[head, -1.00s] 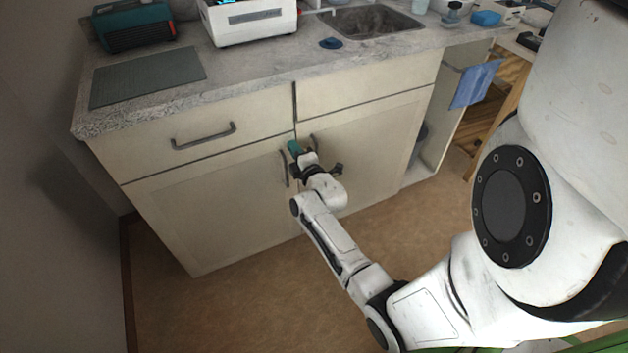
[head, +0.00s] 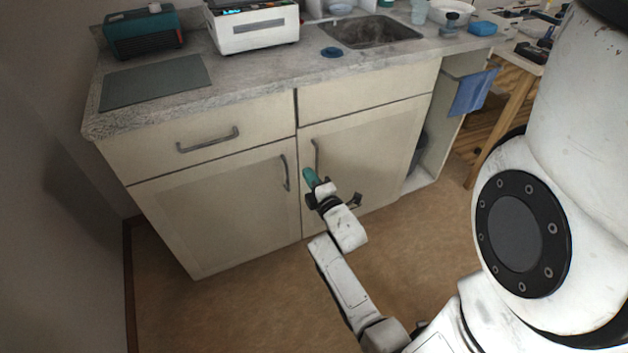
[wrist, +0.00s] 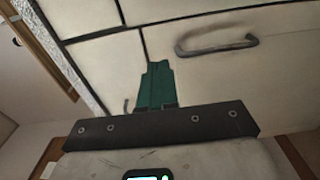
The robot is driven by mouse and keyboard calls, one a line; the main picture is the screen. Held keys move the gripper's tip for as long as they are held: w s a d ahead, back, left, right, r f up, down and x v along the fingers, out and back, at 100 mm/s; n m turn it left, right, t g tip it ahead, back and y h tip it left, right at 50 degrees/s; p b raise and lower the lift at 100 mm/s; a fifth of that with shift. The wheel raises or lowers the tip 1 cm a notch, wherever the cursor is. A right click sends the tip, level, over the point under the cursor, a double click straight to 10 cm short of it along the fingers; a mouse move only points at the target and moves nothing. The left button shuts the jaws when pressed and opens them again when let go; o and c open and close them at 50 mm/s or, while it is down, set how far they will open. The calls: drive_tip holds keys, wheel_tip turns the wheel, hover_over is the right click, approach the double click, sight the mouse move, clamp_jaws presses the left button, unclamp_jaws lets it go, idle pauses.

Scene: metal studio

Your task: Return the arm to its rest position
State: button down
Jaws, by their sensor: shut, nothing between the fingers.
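My gripper (head: 308,177) has teal fingers that are shut with nothing between them. In the head view it is in front of the closed cabinet doors, close to the inner edges of the two doors and below the counter. In the wrist view the teal fingers (wrist: 157,85) are together, pointing at the cabinet front. My white arm reaches from the right side of the head view down and across to the gripper.
The left cabinet door (head: 225,215) and right door (head: 365,160) are shut, with dark handles near their shared edge. Above are drawers, a stone counter (head: 265,75), a sink (head: 370,30) and a white appliance (head: 255,28). Brown floor (head: 240,305) is clear before the cabinet.

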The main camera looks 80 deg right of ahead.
drive_tip(key=shift+v, duration=1.2)
drive_tip(key=w+a+r+m+g+y+p, duration=0.1)
drive_tip(key=w+a+m+g+y+p, duration=0.2)
drive_tip(key=a, duration=0.5)
drive_tip(key=w+a+m+g+y+p, duration=0.1)
drive_tip(key=a+m+y+p, duration=0.2)
drive_tip(key=a+y, duration=0.45)
drive_tip(key=s+a+r+m+g+y+p, duration=0.1)
drive_tip(key=s+a+r+g+p, duration=0.1)
drive_tip(key=s+a, duration=0.3)
drive_tip(key=s+a+r+m+g+y+p, duration=0.1)
drive_tip(key=s+a+r+g, duration=0.4)
drive_tip(key=a, duration=0.5)
drive_tip(key=shift+s+a+m+y+p, duration=0.35)
drive_tip(key=shift+s+p, duration=0.2)
drive_tip(key=shift+p, duration=0.1)
drive_tip(key=shift+d+r, duration=0.1)
